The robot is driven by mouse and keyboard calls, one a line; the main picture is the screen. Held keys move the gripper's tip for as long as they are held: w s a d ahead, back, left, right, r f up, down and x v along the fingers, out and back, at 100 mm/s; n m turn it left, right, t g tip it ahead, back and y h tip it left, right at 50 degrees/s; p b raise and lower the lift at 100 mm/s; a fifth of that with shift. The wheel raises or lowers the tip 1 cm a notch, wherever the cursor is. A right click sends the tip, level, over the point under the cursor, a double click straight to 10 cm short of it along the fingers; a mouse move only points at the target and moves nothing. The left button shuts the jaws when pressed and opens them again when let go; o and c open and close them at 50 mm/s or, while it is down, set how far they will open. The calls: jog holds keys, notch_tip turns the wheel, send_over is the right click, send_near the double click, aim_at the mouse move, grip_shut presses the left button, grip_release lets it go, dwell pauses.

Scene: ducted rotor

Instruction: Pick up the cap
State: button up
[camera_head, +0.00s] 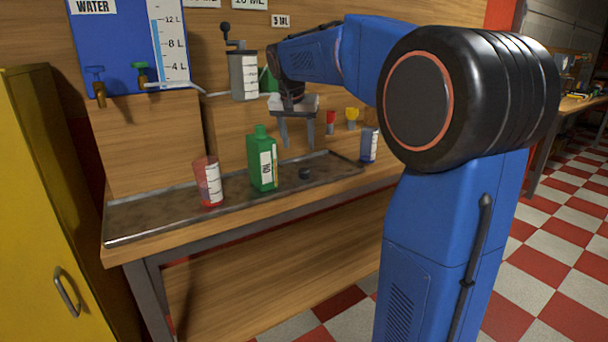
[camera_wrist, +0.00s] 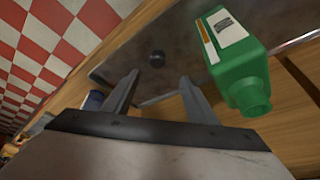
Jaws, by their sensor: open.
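A small dark round cap (camera_head: 305,173) lies on the metal tray (camera_head: 128,226), to the right of the green bottle (camera_head: 262,160). The cap also shows in the wrist view (camera_wrist: 156,59), beyond the fingertips and roughly between them. My gripper (camera_head: 299,148) is open and empty, pointing down above the tray; its fingers (camera_wrist: 158,80) are spread in the wrist view. It is apart from the cap. The green bottle stands upright without a visible cap, and in the wrist view (camera_wrist: 238,65) it is to the right of my fingers.
A blue-and-white container (camera_head: 369,145) stands at the tray's right end. A grey dispenser with a crank (camera_head: 243,75) hangs behind. Red (camera_head: 330,121) and yellow (camera_head: 352,117) funnel-like items are at the back.

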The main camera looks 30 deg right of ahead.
send_over(304, 170)
jog(key=s+a, duration=0.1)
jog(key=a, duration=0.1)
notch_tip(304, 170, down, 6)
jog(key=shift+s+f, duration=0.1)
jog(key=shift+s, duration=0.05)
jog(key=shift+d+x, duration=0.1)
jog(key=shift+x, duration=1.2)
jog(key=shift+d+x, duration=0.15)
jog(key=shift+x, duration=1.15)
jog(key=shift+s, duration=0.1)
jog(key=c, duration=1.1)
